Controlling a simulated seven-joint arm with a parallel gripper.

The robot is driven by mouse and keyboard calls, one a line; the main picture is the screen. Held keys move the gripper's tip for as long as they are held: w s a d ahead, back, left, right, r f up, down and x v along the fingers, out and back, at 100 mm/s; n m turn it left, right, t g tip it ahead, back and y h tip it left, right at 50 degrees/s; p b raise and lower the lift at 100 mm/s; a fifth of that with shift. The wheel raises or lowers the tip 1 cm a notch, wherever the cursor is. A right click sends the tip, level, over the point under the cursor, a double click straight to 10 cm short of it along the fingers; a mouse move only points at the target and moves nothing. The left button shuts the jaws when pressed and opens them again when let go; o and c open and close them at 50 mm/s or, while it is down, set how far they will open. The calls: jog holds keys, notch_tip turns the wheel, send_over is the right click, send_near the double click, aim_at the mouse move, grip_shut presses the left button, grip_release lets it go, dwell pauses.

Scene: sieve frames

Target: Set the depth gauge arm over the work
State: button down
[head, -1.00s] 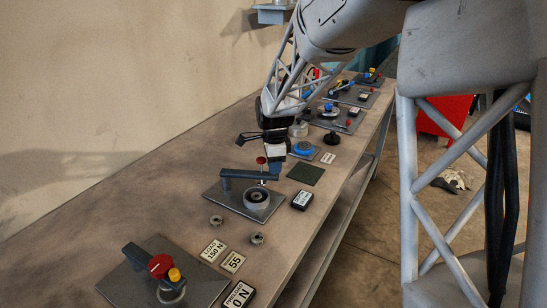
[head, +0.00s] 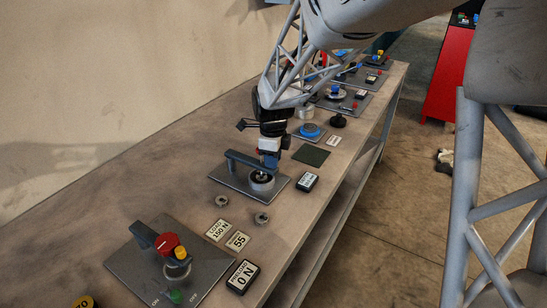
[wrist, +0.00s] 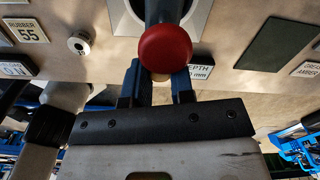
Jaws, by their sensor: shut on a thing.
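The depth gauge is a grey plate (head: 225,178) with a dark arm (head: 243,160) on a post at its left. The arm reaches to the right, with its end over the round work (head: 262,184), a pale ring with a dark centre. My gripper (head: 268,163) is down at the arm's free end and shut on it. In the wrist view the arm's red knob (wrist: 165,48) shows just ahead of the blue fingers (wrist: 158,88). The fingers hide the arm's tip in the head view, and the exact contact is hard to see.
A depth readout (head: 307,182) lies right of the plate, with a dark green mat (head: 311,155) behind. Two small metal rings (head: 262,218) and number cards (head: 237,240) lie in front. Another plate with a red knob (head: 167,243) stands nearer. More fixtures line the far bench.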

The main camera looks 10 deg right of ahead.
jog(key=shift+r, duration=0.1)
jog(key=c, duration=1)
grip_release()
jog(key=shift+r, duration=3.85)
